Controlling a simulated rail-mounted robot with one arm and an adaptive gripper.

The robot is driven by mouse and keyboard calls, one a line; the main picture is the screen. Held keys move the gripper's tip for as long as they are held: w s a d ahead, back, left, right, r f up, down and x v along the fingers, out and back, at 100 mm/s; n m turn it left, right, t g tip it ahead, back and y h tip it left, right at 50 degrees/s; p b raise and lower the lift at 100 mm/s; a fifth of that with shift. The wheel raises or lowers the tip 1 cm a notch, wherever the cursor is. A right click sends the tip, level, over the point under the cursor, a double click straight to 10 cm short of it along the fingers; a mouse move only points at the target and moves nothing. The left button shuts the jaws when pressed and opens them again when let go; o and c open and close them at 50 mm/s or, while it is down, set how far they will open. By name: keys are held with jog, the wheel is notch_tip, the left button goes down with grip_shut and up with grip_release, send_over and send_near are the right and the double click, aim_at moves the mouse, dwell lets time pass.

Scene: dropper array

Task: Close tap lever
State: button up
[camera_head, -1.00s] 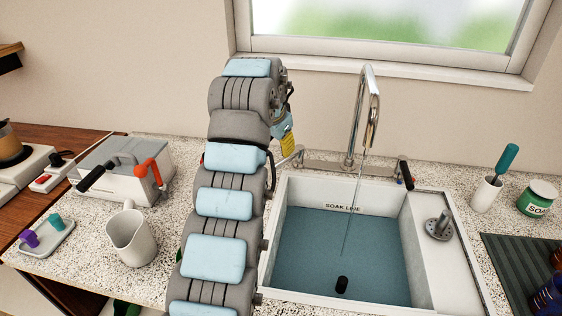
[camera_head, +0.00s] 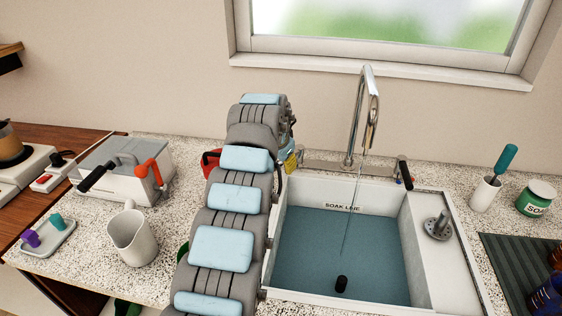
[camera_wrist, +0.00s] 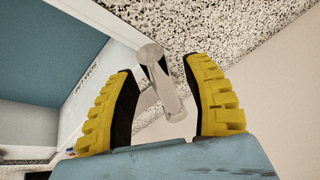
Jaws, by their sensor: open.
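The chrome tap (camera_head: 364,105) stands behind the sink on a metal base plate (camera_head: 345,168). A thin stream runs from its spout into the sink. A black-handled lever (camera_head: 405,172) is at the right end of the plate. In the wrist view a chrome lever (camera_wrist: 160,75) lies between the two yellow fingers of my gripper (camera_wrist: 158,76). The fingers are open on either side of it; contact is unclear. In the head view my gripper (camera_head: 291,162) is by the left end of the plate, mostly behind my arm, and hides the lever there.
The sink (camera_head: 425,250) holds blue-grey water, with a small black object (camera_head: 341,284) in it. A cup (camera_head: 486,192) and a green jar (camera_head: 536,198) stand at right.

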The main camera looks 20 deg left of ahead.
grip_shut()
